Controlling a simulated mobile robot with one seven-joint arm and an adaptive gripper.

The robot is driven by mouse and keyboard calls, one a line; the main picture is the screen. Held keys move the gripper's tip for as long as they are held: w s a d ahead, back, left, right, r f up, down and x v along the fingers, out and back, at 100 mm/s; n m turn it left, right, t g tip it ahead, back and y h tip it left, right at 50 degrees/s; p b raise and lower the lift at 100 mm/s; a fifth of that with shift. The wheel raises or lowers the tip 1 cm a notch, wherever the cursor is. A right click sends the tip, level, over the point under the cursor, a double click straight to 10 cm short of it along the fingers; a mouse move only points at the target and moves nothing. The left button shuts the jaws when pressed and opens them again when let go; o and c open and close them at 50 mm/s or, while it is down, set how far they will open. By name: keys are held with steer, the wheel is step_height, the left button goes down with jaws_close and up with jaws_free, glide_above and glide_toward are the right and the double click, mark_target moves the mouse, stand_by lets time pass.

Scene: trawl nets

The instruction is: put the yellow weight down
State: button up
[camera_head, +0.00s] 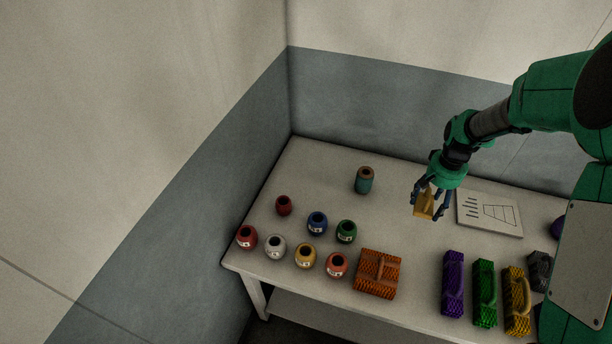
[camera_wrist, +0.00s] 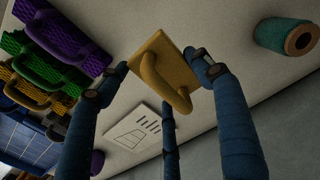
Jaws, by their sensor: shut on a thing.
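The yellow weight (camera_head: 424,206) is a flat block with a loop handle. My gripper (camera_head: 433,199) is shut on it, and in the head view both hang over the back right part of the table. In the wrist view the yellow weight (camera_wrist: 165,70) sits between the blue fingers of my gripper (camera_wrist: 158,78), with its handle towards the camera. The height of the weight over the tabletop is hard to tell; it seems to be above the surface.
The table (camera_head: 400,240) is clear below and left of the gripper. A white board with a drawing (camera_head: 489,214) lies close right. A teal spool (camera_head: 364,181) stands left. Several small jars (camera_head: 305,255), an orange net bundle (camera_head: 377,273) and purple, green and yellow net bundles (camera_head: 484,292) line the front.

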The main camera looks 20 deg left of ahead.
steer(key=w+a+r+p, duration=0.2)
steer(key=w+a+p, duration=0.1)
steer(key=w+a, duration=0.75)
steer(key=p, duration=0.6)
glide_above(309, 175)
step_height(309, 175, down, 7)
steer(key=shift+s, duration=0.1)
steer(key=shift+f, duration=2.95)
steer(key=shift+f, duration=0.1)
steer(key=shift+f, duration=2)
